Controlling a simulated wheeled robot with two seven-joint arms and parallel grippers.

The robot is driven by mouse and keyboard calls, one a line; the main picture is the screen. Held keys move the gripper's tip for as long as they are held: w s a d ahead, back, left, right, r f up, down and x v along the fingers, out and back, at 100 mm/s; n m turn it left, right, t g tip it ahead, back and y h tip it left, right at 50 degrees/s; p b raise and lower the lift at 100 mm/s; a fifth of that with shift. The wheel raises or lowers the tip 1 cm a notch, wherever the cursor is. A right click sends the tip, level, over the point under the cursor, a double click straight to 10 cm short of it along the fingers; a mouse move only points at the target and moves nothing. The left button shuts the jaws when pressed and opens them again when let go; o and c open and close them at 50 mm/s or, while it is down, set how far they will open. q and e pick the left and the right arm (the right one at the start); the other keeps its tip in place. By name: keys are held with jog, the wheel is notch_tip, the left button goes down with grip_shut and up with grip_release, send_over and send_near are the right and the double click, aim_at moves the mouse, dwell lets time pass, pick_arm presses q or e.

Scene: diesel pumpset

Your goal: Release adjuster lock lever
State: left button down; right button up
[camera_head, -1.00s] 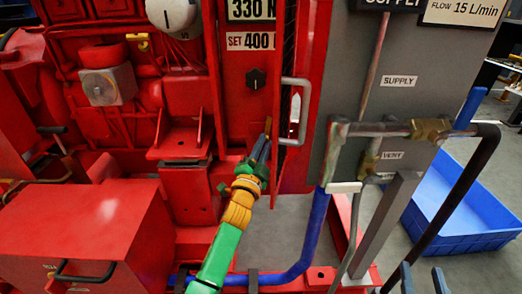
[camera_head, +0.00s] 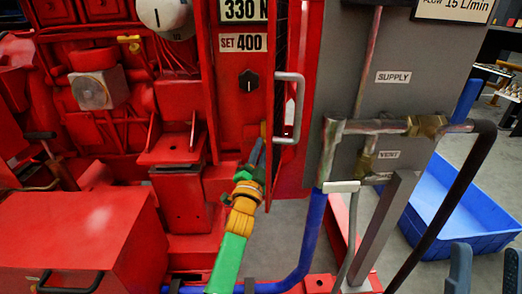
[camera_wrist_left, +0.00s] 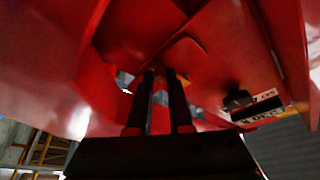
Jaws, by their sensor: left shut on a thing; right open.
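My left gripper (camera_head: 259,148) is at the lower right of the red panel, just below the black knob (camera_head: 248,81). Its narrow fingers are shut on a small orange-yellow piece (camera_head: 263,130), which I take to be the lock lever; the fingers hide most of it. In the left wrist view the two dark fingers (camera_wrist_left: 165,78) point into a red recess, with a bit of orange (camera_wrist_left: 184,79) at their tips. The knob (camera_wrist_left: 238,99) also shows there, to the right. My right gripper (camera_head: 485,265) is open and empty at the bottom right of the head view.
A grey bar handle (camera_head: 297,108) stands out just right of my left fingers. Pipes with a brass fitting (camera_head: 426,125) cross the grey supply panel (camera_head: 350,60). A blue pipe (camera_head: 310,235) runs below. A blue tray (camera_head: 470,215) lies on the floor at right.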

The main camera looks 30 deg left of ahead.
pick_arm(q)
jog(key=c, duration=0.8)
grip_release()
jog(key=p+v, duration=0.2)
jog(key=v, duration=0.5)
jog(key=shift+d, duration=0.1)
pick_arm(e)
jog(key=w+f+m+g+h, duration=0.1)
jog(key=w+f+g+h, duration=0.3)
jog(key=f, duration=0.9)
jog(key=w+g, duration=0.3)
jog(key=g, duration=0.1)
jog(key=shift+d+m+h, duration=0.25)
jog(key=shift+m+h, duration=0.05)
